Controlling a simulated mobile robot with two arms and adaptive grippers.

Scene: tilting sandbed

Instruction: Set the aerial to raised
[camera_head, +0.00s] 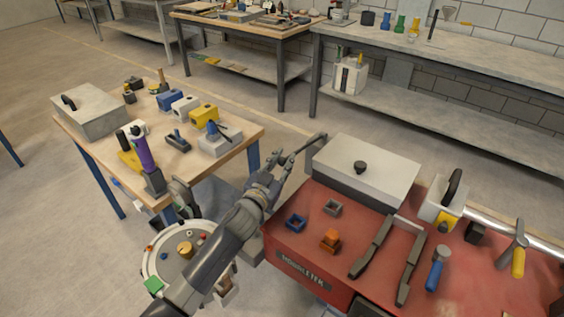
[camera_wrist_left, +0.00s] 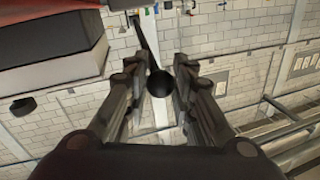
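The aerial (camera_head: 306,147) looks like a thin dark rod beside the grey-lidded box, slanting from that box's back left corner down toward my left gripper. In the left wrist view the aerial (camera_wrist_left: 158,84) shows as a dark rod with a round black ball at its near end. My left gripper (camera_head: 272,179) is at the rod's lower end. In the wrist view my left gripper (camera_wrist_left: 161,68) has its fingers apart, one on each side of the ball, with narrow gaps visible. The rod's mount is not clear. My right gripper is not in view.
The grey-lidded box (camera_head: 372,162) stands on the red bench (camera_head: 300,240), right of my gripper. Tools and small blocks lie on the bench. A wooden table (camera_head: 237,158) with several objects stands left. A round tray (camera_head: 150,262) is below my arm. Floor shows between the tables.

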